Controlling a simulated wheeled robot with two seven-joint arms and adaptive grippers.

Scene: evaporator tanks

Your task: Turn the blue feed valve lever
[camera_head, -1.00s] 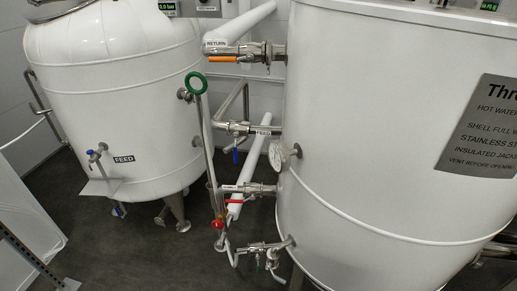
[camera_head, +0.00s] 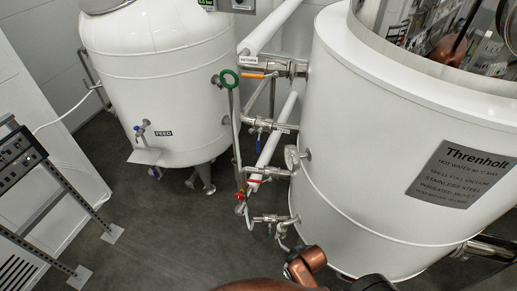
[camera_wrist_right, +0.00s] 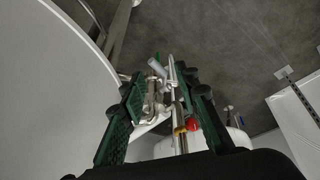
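In the head view a blue lever (camera_head: 258,144) hangs below the steel valve on the middle pipe between the two tanks. A small label sits beside it, too small to read surely. Another blue handle (camera_head: 140,128) is on the tap of the left tank, next to the FEED sign (camera_head: 163,133). My right gripper (camera_wrist_right: 160,82) is open in the right wrist view, its two green fingers spread apart. Pipes and valve parts show beyond and between the fingers; I see nothing gripped. My left gripper is in neither current view.
A large white tank (camera_head: 400,160) fills the right side. The green ring handle (camera_head: 229,78), orange lever (camera_head: 253,75) and red lever (camera_head: 256,181) crowd the pipework. A rack with a black panel (camera_head: 20,155) stands left. The dark floor (camera_head: 150,235) before the pipes is clear.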

